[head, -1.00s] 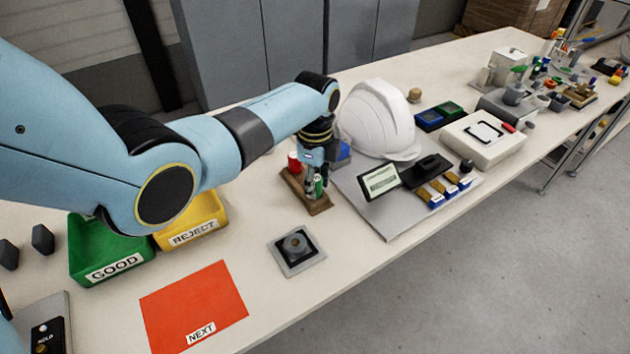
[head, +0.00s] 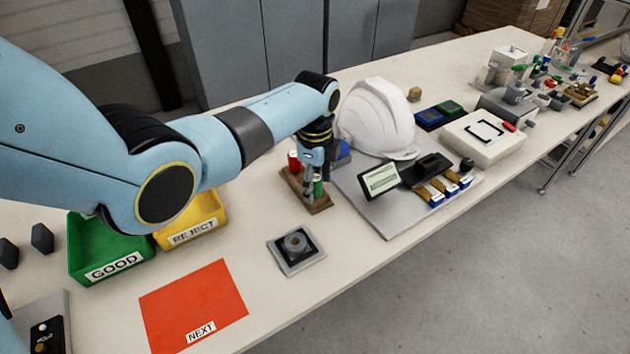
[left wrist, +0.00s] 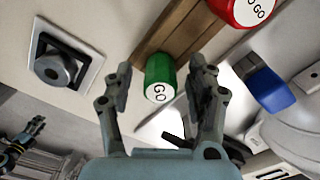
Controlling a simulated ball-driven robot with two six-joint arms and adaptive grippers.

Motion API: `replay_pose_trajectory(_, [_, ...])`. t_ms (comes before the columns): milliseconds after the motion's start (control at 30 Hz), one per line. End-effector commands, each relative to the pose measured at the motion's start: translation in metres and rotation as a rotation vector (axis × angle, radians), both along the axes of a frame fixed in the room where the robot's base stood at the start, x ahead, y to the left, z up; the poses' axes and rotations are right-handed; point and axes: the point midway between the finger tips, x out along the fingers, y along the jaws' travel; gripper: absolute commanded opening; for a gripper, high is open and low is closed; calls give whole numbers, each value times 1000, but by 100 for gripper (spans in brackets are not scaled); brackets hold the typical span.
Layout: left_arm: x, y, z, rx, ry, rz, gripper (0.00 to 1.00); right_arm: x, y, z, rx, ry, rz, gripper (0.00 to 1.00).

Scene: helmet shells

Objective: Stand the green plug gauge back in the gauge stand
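The green plug gauge (head: 318,188) stands at the near end of the wooden gauge stand (head: 293,185). In the left wrist view its white end marked GO faces the camera, and the green gauge (left wrist: 160,78) is between my left fingers. My left gripper (head: 315,190) points down over the stand. In the left wrist view my left gripper (left wrist: 160,85) is open, with a gap on both sides of the gauge. The red gauge (head: 294,161) marked NO GO stands at the stand's other end. What seems to be my right gripper (left wrist: 20,142) shows small at the wrist view's lower left.
A ring on a square plate (head: 297,250) lies nearer the table edge. A white helmet (head: 376,120) and a grey board with a small display (head: 380,179) are close on the right. Green GOOD and yellow REJECT bins and an orange mat (head: 195,305) are to the left.

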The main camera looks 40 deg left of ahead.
Motion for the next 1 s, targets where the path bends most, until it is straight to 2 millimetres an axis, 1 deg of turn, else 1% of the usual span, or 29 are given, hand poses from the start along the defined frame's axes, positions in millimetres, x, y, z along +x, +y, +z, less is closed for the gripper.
replay_pose_trajectory(233, [0, 0, 1, 0, 0, 0, 57, 0, 1, 0, 1, 0, -1, 40])
replay_pose_trajectory(367, [1, 0, 12, 1, -3, 0, 57, 0, 0, 0, 1, 0, -1, 40])
replay_pose_trajectory(467, [1, 1, 30, 1, -5, -1, 57, 0, 0, 0, 1, 0, 0, 40])
replay_pose_trajectory(700, [1, 1, 85, 1, -4, 0, 57, 0, 0, 0, 0, 0, 0, 40])
replay_pose_trajectory(800, [1, 0, 102, 0, -2, 0, 57, 0, 0, 0, 0, 0, 0, 40])
replay_pose_trajectory(900, [1, 0, 113, 0, -1, 0, 57, 0, 0, 0, 0, 0, 0, 40])
replay_pose_trajectory(1000, [0, 0, 119, 0, 0, 0, 57, 0, 0, 0, 0, 0, 0, 40])
